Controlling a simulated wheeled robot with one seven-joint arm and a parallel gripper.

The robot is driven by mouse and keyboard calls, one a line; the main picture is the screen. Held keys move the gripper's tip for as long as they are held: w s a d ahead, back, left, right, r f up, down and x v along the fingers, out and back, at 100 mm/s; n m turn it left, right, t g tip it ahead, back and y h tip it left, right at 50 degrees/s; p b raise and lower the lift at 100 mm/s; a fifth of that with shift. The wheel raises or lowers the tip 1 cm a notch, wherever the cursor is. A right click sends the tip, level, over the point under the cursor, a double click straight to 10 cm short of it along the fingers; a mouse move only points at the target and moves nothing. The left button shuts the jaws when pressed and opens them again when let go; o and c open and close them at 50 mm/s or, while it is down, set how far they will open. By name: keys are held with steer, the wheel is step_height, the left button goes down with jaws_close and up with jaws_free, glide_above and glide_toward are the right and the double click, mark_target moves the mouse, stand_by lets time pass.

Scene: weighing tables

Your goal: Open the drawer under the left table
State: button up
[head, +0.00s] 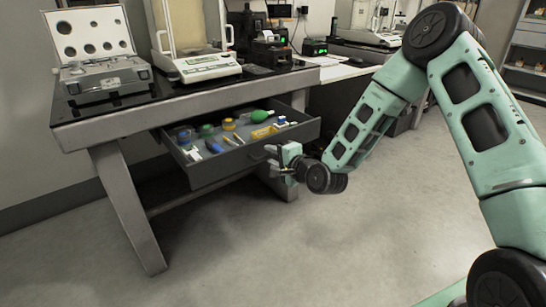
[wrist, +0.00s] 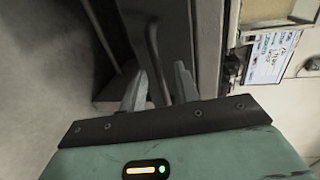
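The drawer (head: 228,168) under the left table (head: 170,118) is pulled out, with its inside and contents showing in the head view. My gripper (head: 286,161) is at the right part of the drawer front. In the wrist view my gripper (wrist: 160,85) has its two fingers apart, one on each side of the dark bar handle (wrist: 153,50). Gaps show between the bar and the fingers, so it does not look clamped. The grey drawer front (wrist: 176,35) is just beyond the fingertips. The handle is mostly hidden by the gripper in the head view.
A balance (head: 205,66) and an open case (head: 105,82) stand on the table. The table's slanted leg (head: 128,205) is at the left. The floor in front is clear.

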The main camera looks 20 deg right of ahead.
steer(key=p+v, duration=1)
steer(key=v, duration=0.7)
steer(key=shift+s, duration=0.2)
